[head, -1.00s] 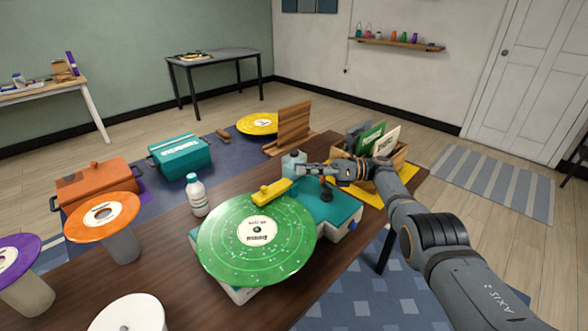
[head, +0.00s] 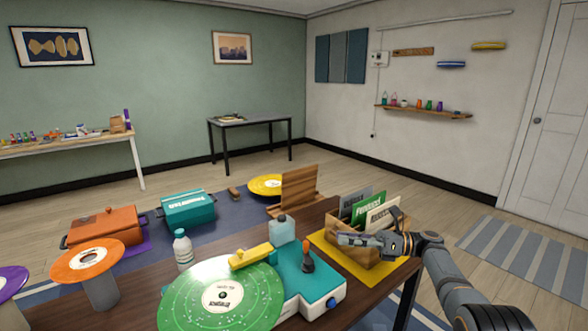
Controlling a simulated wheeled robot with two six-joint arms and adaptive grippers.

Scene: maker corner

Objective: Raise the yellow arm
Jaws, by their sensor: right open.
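The yellow arm (head: 251,257) lies on the teal-topped turntable (head: 322,283), with its near end over the edge of the speckled green record (head: 235,311). I cannot tell whether a gap separates it from the record. My left gripper is not in view.
The crate (head: 372,251) of records stands on a yellow mat (head: 330,247) at the table's right end. An orange record (head: 88,260) sits on a grey stand at left.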

